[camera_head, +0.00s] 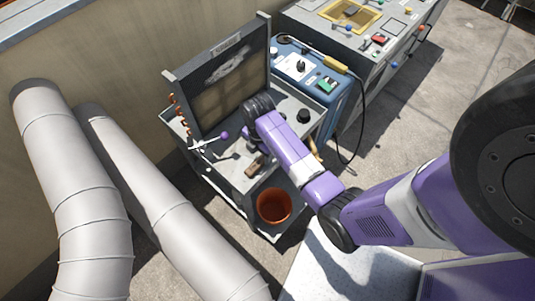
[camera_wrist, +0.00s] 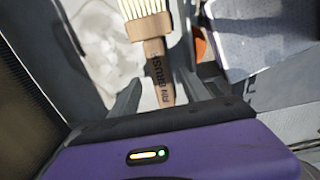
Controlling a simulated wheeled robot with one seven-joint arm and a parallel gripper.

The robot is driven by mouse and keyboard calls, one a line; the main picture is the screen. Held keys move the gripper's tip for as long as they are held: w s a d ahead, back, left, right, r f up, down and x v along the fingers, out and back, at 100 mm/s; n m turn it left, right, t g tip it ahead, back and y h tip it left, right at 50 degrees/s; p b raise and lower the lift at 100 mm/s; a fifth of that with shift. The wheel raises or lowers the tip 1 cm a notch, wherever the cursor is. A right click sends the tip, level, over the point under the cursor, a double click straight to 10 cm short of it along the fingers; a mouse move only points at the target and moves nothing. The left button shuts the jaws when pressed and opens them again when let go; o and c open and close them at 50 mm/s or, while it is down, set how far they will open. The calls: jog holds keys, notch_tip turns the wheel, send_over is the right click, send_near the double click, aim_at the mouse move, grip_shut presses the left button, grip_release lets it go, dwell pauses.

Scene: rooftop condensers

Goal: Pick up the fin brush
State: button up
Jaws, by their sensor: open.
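The fin brush (camera_wrist: 156,62) shows in the wrist view, with pale bristles at the top and a tan handle lettered "FIN BRUSH" pointing toward my gripper. My gripper (camera_wrist: 160,82) is open, with one dark finger on each side of the handle. I see gaps between the handle and the fingers, and I cannot tell the height between them. In the head view a small brown piece, which looks like the brush (camera_head: 255,168), lies on the grey cart (camera_head: 228,172) below my wrist. My fingers are mostly hidden there.
An orange-brown bucket (camera_head: 273,206) sits at the cart's near end. An upright panel (camera_head: 222,78) rises along the cart's back. A blue unit (camera_head: 305,75) stands behind, and thick pipes (camera_head: 75,190) run at left.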

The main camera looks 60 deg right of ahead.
jog(key=shift+f, duration=1.45)
jog(key=shift+c, duration=0.4)
grip_shut()
